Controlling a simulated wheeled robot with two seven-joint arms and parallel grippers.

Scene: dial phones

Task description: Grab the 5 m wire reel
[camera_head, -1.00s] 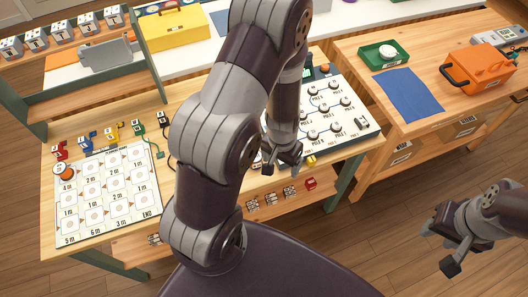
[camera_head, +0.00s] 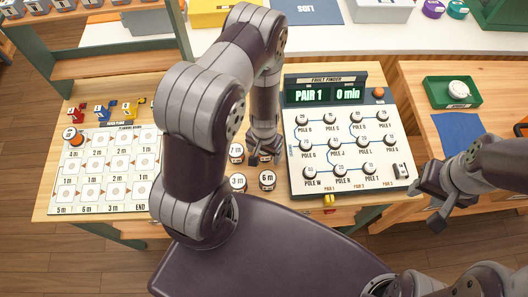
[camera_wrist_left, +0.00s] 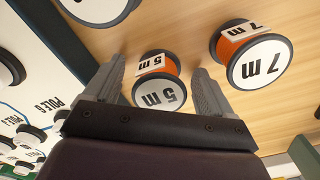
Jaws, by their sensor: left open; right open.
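The 5 m wire reel (camera_wrist_left: 160,92), orange with white labelled ends, shows in the left wrist view between the spread fingers of my left gripper (camera_wrist_left: 161,88). The fingers flank it with gaps visible, not closed on it. In the head view my left gripper (camera_head: 263,157) is low over the table among the reels, and it mostly hides the 5 m reel there. The 7 m reel (camera_head: 236,153) stands just left of it; in the left wrist view the 7 m reel (camera_wrist_left: 254,52) is outside the right finger. My right gripper (camera_head: 432,208) is open and empty at the right.
A 3 m reel (camera_head: 237,183) and a 6 m reel (camera_head: 267,180) stand in front of my left gripper. The fault finder panel (camera_head: 346,182) is close on its right. A planning board (camera_head: 107,165) lies at the left, and a green tray (camera_head: 436,99) is at the right.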

